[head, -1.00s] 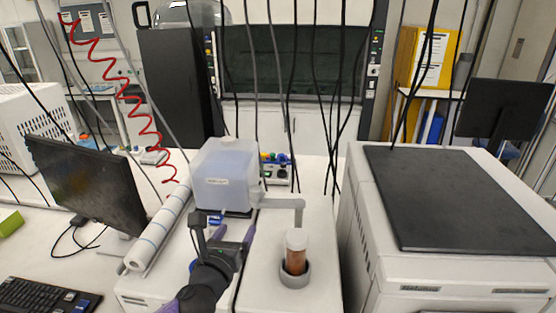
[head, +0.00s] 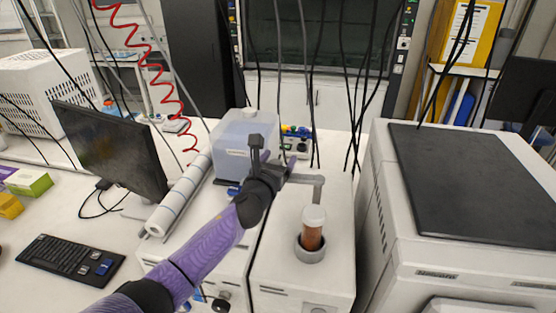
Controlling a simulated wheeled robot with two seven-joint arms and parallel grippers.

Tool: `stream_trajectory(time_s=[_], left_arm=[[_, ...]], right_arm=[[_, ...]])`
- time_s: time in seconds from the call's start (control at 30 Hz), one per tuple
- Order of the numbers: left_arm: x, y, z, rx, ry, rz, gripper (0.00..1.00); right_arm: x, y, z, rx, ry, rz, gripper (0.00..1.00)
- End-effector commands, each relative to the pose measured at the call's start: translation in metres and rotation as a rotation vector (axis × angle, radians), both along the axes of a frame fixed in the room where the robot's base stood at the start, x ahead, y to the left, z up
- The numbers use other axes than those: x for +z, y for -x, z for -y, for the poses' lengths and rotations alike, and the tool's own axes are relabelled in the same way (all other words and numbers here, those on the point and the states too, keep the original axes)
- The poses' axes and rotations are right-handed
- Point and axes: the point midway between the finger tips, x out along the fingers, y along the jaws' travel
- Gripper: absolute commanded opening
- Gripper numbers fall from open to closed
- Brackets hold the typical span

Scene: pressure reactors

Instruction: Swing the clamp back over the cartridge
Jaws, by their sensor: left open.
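The cartridge (head: 313,236) is a brown cylinder with a white cap, upright in a grey ring holder (head: 310,253) on a white bench unit. The clamp (head: 308,179) is a grey bar with a bent-down end, just behind the cartridge's cap in the picture. My right gripper is not in view.
A translucent tank (head: 236,135) stands behind the gripper. A large white machine with a black top (head: 475,175) stands to the right. A monitor (head: 112,150), a white roll (head: 180,195) and a keyboard (head: 70,258) are at left. Dark cables hang behind the clamp.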

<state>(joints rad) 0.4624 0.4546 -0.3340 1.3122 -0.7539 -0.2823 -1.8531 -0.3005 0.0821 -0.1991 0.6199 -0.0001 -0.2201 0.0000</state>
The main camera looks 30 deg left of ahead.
Motion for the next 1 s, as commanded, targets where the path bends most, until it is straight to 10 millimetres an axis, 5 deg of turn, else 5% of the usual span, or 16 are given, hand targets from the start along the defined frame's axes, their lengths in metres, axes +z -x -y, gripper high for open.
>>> stream_trajectory(time_s=[0.03,0.4,1.0], left_arm=[[0.0,0.0001,-0.0001,0.0,0.0,0.0,0.74],[0.0,0.0003,-0.0002,0.0,0.001,0.0,0.0],[-0.0001,0.0003,-0.0002,0.0,0.001,0.0,0.0]], right_arm=[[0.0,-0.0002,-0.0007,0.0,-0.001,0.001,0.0],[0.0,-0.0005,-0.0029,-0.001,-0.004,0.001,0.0],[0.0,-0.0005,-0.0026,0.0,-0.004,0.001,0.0]])
